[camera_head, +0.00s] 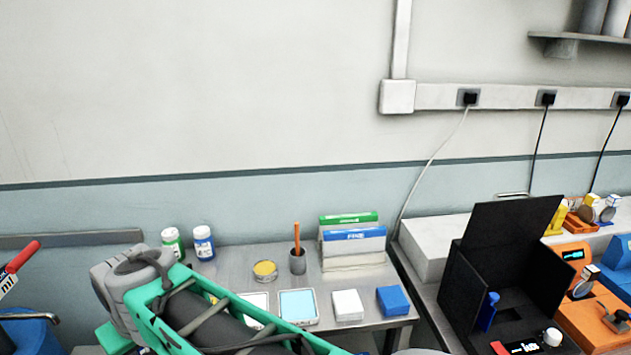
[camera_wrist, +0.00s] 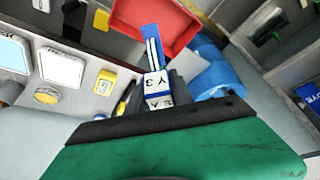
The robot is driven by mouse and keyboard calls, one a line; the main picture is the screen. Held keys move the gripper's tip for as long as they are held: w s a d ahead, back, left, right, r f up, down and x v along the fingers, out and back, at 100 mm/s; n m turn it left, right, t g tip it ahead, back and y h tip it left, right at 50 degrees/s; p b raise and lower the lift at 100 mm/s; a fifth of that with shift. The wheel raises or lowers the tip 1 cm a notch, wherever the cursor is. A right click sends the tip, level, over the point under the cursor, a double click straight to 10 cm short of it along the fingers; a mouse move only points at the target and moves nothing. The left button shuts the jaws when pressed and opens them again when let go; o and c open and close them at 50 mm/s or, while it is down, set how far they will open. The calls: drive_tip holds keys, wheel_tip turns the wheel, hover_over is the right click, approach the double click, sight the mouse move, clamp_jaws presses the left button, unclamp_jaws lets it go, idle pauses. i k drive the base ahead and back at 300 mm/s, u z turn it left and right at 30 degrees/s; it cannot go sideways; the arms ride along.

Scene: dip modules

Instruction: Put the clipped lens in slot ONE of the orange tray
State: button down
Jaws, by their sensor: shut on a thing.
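My gripper (camera_wrist: 157,94) shows in the wrist view, with dark fingers beyond its green body. It is shut on a small blue-and-white labelled piece (camera_wrist: 154,81), with a blue strip standing up from it. The label reads something like "Y3", seen upside down or turned. I cannot make out a lens in it, so I cannot tell if this is the clipped lens. The head view shows my green and grey arm low at the left; my gripper is not visible there.
A red open container (camera_wrist: 181,26) lies beyond the gripper, with a blue rounded object (camera_wrist: 220,80) beside it. In the head view, the bench holds bottles (camera_head: 203,243), a pen cup (camera_head: 297,262), and boxes (camera_head: 353,243). A black open box (camera_head: 507,240) and orange equipment (camera_head: 590,322) stand at right.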

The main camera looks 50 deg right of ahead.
sight(567, 225)
drive_tip(key=u, duration=1.1)
drive_tip(key=k, duration=2.95)
drive_tip(key=z, duration=2.15)
drive_tip(key=i, duration=0.5)
